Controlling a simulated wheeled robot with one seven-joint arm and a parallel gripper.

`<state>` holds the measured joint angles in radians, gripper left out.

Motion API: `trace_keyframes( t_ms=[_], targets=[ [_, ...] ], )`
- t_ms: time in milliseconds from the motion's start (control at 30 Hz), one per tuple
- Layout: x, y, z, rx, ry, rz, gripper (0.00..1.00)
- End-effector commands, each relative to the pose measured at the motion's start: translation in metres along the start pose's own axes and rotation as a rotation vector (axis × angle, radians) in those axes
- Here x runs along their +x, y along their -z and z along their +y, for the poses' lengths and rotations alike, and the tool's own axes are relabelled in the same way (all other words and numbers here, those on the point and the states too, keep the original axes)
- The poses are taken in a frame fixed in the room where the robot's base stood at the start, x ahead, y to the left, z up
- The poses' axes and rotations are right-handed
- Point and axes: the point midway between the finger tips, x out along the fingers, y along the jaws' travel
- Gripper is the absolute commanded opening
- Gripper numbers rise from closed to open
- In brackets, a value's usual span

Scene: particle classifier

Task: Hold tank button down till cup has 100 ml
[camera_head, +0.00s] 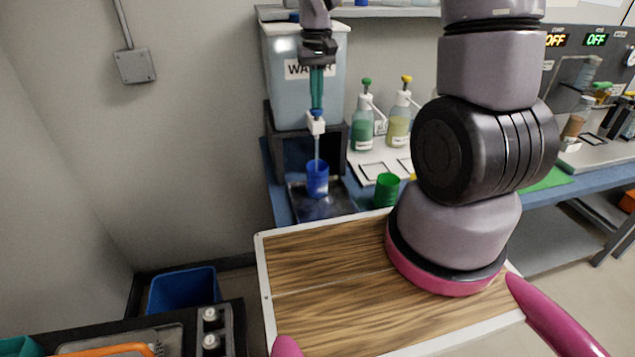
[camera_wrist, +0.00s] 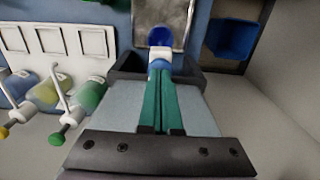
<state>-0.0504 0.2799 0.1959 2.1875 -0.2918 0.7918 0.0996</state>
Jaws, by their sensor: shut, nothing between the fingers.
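The water tank (camera_head: 291,100) stands at the back, with its white spout and blue button (camera_head: 317,118) low on its front. My gripper (camera_head: 317,105) points down with its green fingers shut, their tips at the button. A thin stream of water runs from the spout into the blue cup (camera_head: 317,178) on the dark tray below. In the wrist view the shut fingers (camera_wrist: 161,72) reach the blue button (camera_wrist: 159,64), and the cup (camera_wrist: 160,36) lies beyond the white spout. The water level and any marks in the cup cannot be read.
A green cup (camera_head: 386,190) stands right of the blue cup. Green (camera_head: 362,125) and yellow (camera_head: 397,125) pump bottles stand behind it on the white board. A blue bin (camera_head: 184,289) is at the lower left. My wooden top (camera_head: 320,285) is clear.

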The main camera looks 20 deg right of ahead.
Motion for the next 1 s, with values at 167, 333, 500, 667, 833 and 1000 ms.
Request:
trace_keyframes(
  t_ms=[167, 333, 500, 667, 833, 1000],
  targets=[
    [0.0, -0.001, 0.0, 0.0, 0.0, -0.002, 0.0],
    [0.001, -0.001, 0.0, 0.0, 0.0, -0.002, 0.0],
    [-0.002, 0.0, 0.0, 0.0, 0.0, -0.001, 0.0],
    [-0.018, 0.001, 0.0, 0.0, 0.0, 0.003, 0.0],
    [-0.039, 0.001, 0.0, 0.0, 0.0, 0.003, 0.0],
    [-0.059, 0.001, 0.0, 0.0, 0.0, 0.002, 0.0]
  ],
)
